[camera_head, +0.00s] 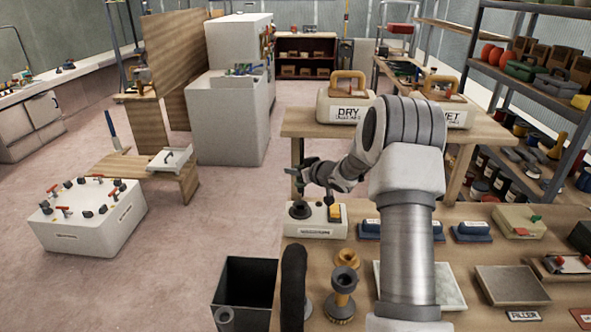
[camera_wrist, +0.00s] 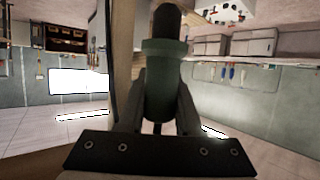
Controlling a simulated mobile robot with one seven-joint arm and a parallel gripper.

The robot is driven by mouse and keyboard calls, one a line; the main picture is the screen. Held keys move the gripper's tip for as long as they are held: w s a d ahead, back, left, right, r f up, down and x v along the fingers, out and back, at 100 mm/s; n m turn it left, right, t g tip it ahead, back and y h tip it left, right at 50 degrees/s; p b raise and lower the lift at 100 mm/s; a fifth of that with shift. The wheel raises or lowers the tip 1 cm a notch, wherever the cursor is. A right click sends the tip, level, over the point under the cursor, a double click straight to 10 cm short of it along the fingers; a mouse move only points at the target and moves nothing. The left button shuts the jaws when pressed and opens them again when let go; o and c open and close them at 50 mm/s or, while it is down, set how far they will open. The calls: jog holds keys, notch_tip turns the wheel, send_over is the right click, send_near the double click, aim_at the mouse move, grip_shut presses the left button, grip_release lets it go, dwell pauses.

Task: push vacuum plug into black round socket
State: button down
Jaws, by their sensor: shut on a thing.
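The vacuum plug (camera_wrist: 162,88), a dark grey-green cylinder with a collar and a black end, stands between the two fingers of my gripper (camera_wrist: 160,104) in the wrist view. My gripper is shut on it. In the head view my gripper (camera_head: 312,174) is small and dark, just above a white box on the bench. The black round socket (camera_head: 299,210) is on the left of that white box (camera_head: 315,231), beside a yellow part. The gripper is above the socket. Whether the plug touches it cannot be told.
A black open bin (camera_head: 243,292) stands at the bench's left. A dark upright hose-like thing (camera_head: 293,287) and a grey-and-brass fitting (camera_head: 343,285) are in front of the box. Blue blocks (camera_head: 471,231) lie to the right. The DRY container (camera_head: 342,108) stands on the table behind.

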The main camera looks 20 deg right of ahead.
notch_tip(320, 180, down, 3)
jog(key=b, duration=0.2)
jog(key=shift+f+b, duration=0.2)
jog(key=shift+b, duration=0.15)
jog(key=shift+p, duration=0.5)
dwell(1.3)
jog(key=shift+f+b, duration=1.4)
jog(key=shift+f, duration=0.6)
jog(key=shift+f, duration=0.2)
jog(key=shift+s+f, duration=0.1)
jog(key=shift+f, duration=0.15)
jog(key=shift+s+f, duration=0.1)
jog(key=shift+f, duration=0.15)
jog(key=c, duration=0.6)
grip_release()
jog(key=shift+c, duration=0.2)
jog(key=shift+o, duration=0.6)
jog(key=shift+w+r, duration=0.2)
